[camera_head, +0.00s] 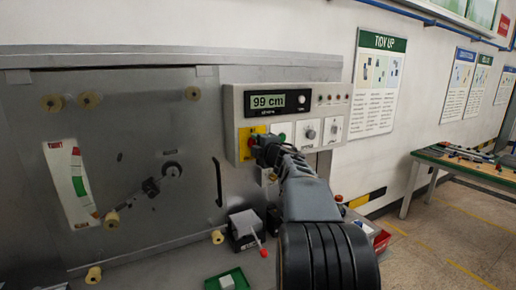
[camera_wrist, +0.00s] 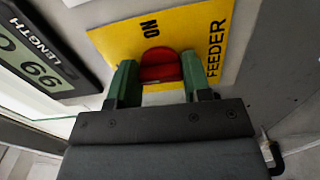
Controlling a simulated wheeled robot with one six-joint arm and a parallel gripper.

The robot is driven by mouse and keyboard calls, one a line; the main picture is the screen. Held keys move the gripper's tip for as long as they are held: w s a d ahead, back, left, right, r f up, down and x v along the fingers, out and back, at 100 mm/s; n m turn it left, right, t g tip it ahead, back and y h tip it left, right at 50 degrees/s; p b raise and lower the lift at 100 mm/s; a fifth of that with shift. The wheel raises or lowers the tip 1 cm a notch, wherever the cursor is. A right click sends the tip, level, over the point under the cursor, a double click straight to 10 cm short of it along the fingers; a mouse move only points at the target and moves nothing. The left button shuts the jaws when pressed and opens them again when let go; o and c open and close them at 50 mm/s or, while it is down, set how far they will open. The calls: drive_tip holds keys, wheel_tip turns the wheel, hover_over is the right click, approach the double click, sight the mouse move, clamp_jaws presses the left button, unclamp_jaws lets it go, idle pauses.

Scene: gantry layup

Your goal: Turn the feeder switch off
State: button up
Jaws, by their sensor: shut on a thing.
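The feeder switch (camera_wrist: 160,62) is a red knob on a yellow plate (camera_wrist: 115,42) with the words ON and FEEDER, seen in the wrist view. My gripper (camera_wrist: 160,78) has its two green fingers on either side of the red knob, shut on it. In the head view the yellow plate (camera_head: 245,140) is at the lower left of the light control panel (camera_head: 325,98), and my gripper (camera_head: 262,150) reaches it from below right. My gripper hides the knob there. How far the knob is turned is hard to tell.
A display (camera_head: 268,101) reading 99 cm is above the switch. A round dark knob (camera_head: 311,134) sits to the right on a white plate. A grey box with a red-tipped lever (camera_head: 245,230) and a green tray (camera_head: 226,280) lie below.

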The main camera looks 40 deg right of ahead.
drive_tip(key=shift+n, duration=0.3)
idle(0.4)
drive_tip(key=o, duration=0.9)
drive_tip(key=shift+s, duration=0.1)
drive_tip(key=s, duration=0.4)
drive_tip(key=s+a+b, duration=0.1)
drive_tip(key=s, duration=0.4)
drive_tip(key=s+a, duration=0.1)
drive_tip(key=s, duration=0.3)
drive_tip(key=shift+s+b, duration=0.3)
drive_tip(key=shift+b, duration=0.05)
drive_tip(key=shift+d, duration=0.15)
